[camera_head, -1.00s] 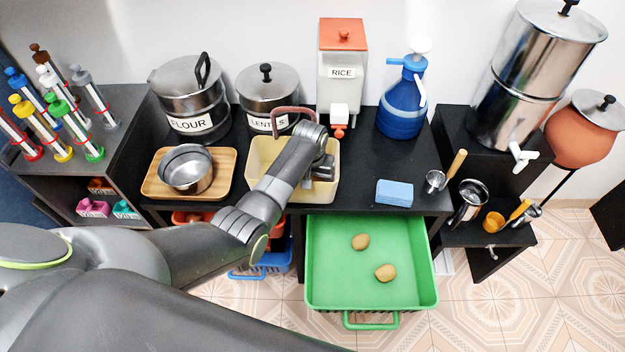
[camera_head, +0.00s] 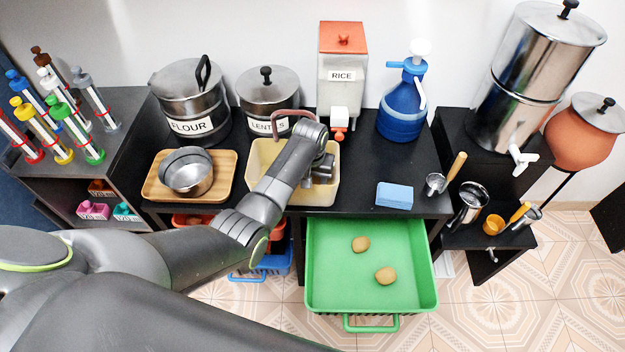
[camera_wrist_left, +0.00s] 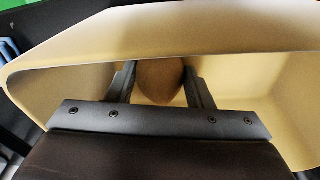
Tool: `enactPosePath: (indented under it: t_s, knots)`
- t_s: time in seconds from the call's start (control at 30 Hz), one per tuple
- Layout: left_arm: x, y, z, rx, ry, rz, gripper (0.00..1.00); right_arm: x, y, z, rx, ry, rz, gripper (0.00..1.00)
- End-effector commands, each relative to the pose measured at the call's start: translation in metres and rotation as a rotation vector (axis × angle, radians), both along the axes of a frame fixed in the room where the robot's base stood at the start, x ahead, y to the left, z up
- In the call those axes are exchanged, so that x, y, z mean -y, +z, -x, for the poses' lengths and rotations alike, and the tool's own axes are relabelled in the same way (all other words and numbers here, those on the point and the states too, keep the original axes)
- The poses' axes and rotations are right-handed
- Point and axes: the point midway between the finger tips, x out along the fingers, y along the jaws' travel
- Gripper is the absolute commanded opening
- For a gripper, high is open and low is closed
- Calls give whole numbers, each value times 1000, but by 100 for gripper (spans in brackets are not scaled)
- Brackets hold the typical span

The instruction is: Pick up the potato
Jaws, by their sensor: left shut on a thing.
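Two potatoes lie in the open green drawer, one near its middle (camera_head: 361,244) and one nearer the front (camera_head: 386,275). My left gripper (camera_head: 322,172) is over and inside the cream bin (camera_head: 262,187) on the black counter, and my arm hides much of it. In the left wrist view the two fingers of my left gripper (camera_wrist_left: 160,85) are shut on a brown potato (camera_wrist_left: 160,80), within the walls of the cream bin (camera_wrist_left: 160,35). Whether the potato touches the bin's floor cannot be told. My right gripper is not in view.
A wooden tray with a metal pot (camera_head: 188,172) stands left of the bin. A blue sponge (camera_head: 394,195) lies right of it. Behind are the flour pot (camera_head: 190,100), lentils pot (camera_head: 267,95), rice dispenser (camera_head: 342,75) and blue jug (camera_head: 402,105). Counter between bin and sponge is clear.

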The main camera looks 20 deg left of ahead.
Motion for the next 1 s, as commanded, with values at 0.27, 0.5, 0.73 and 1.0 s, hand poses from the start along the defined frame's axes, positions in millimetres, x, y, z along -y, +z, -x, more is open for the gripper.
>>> enactPosePath:
  t_s: [0.27,0.5,0.73,1.0]
  knots:
    - [0,64,-2,10,0,1,22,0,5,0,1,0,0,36]
    - [0,128,-2,8,-1,0,22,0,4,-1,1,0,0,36]
    - [0,193,-1,7,0,-1,22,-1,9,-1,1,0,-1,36]
    - [0,233,0,1,0,0,22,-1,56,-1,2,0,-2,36]
